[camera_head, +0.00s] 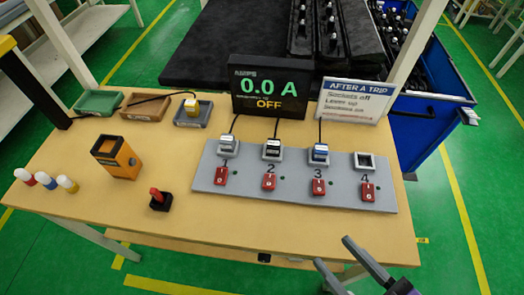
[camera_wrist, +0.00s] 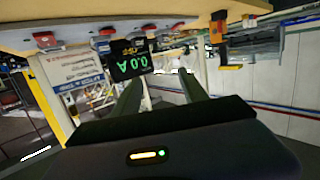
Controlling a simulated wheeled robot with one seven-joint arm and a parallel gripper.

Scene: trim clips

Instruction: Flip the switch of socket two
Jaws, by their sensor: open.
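A grey socket panel (camera_head: 340,203) lies on the table with sockets numbered 1 to 4, each with a red switch in front. The switch of socket two (camera_head: 269,182) is second from left; its position is too small to read. A plug with a dark cable sits in socket two (camera_head: 272,150). Sockets one and three also hold plugs; socket four (camera_head: 365,161) is empty. My gripper (camera_head: 333,251) is open and empty at the table's front edge, right of and nearer than switch two, touching nothing. In the wrist view its two fingers (camera_wrist: 160,85) are spread, with the scene upside down.
A display (camera_head: 270,92) reads 0.0 A and OFF. A sign (camera_head: 352,100) headed "After a trip" stands beside it. A red-handled lever (camera_head: 158,199), an orange box (camera_head: 116,157), several capped cylinders and small trays occupy the left. The table front before the panel is clear.

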